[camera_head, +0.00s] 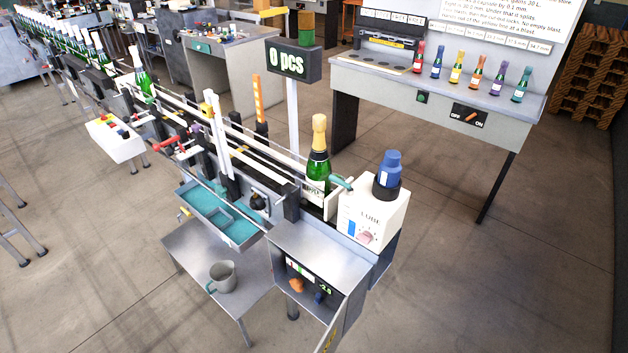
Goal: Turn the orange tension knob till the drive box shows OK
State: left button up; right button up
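The drive box (318,237) is a grey metal cabinet at the lower middle, with its door (345,322) swung open toward the front. Inside are a small dark display (302,271) with a white and green bar, and a green readout (325,289) that seems to read about -2.8. No OK is legible there. The orange tension knob (296,285) sits below the display, inside the box. A dark blue knob (320,297) is to its right. Neither of my grippers shows in this view.
A white LUBE box (372,218) with a blue bottle (388,170) stands behind the drive box. A gold-topped green bottle (318,160) stands on the conveyor. The floor at right is clear.

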aim_at(296, 284)
jog(key=k+j+z, duration=0.2)
jog(key=j, duration=0.15)
jog(key=j+z, duration=0.15)
jog(key=j, duration=0.2)
jog(key=k+j+z, duration=0.2)
jog(key=j, duration=0.15)
jog(key=k+j+z, duration=0.15)
jog(key=j, duration=0.15)
